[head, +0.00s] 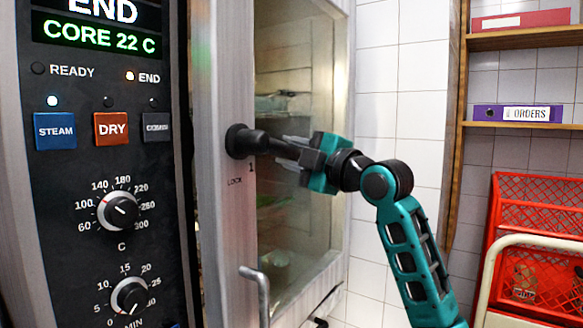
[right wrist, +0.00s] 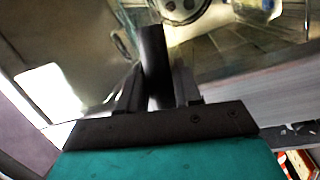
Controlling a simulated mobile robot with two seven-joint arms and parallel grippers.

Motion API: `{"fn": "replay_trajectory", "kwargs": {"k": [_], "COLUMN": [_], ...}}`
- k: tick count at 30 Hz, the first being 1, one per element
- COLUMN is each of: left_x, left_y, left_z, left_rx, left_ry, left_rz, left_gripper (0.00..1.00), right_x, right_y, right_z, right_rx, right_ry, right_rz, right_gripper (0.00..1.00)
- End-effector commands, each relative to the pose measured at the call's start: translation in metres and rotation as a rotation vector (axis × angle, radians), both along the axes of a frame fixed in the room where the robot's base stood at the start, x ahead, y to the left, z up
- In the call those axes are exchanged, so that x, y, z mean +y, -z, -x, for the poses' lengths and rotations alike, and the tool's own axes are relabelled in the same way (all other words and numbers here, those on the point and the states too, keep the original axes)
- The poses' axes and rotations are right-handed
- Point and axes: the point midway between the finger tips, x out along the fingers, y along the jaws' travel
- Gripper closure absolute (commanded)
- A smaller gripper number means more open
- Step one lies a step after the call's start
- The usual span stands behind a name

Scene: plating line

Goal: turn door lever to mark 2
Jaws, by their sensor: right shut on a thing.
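The black door lever (head: 262,142) sits on a round black hub on the metal door frame (head: 219,180) of the oven, and it points right, roughly level. My right gripper (head: 287,147) comes from the right and is shut on the lever's outer end, hiding the tip. In the right wrist view the dark lever (right wrist: 153,50) stands between the two fingers of the right gripper (right wrist: 157,88). My left gripper is not in view.
The oven's control panel (head: 90,175), with dials and lit "END" display, is at the left. A grey metal handle (head: 262,292) sticks out below the lever. Red crates (head: 535,205) and a shelf (head: 525,125) with binders stand at the right.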

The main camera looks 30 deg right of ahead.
Motion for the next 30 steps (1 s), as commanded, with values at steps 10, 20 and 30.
{"fn": "replay_trajectory", "kwargs": {"k": [10, 20, 30], "left_x": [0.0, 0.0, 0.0], "left_y": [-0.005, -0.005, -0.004], "left_z": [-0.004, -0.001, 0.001], "left_rx": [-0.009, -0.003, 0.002], "left_ry": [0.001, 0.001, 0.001], "left_rz": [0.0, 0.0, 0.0], "left_gripper": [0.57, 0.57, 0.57], "right_x": [-0.003, -0.002, -0.002], "right_y": [-0.02, -0.026, -0.027], "right_z": [-0.001, -0.001, -0.001], "right_rx": [-0.089, -0.118, -0.122], "right_ry": [0.0, -0.002, -0.002], "right_rz": [0.184, 0.239, 0.243], "right_gripper": [1.0, 1.0, 1.0]}}
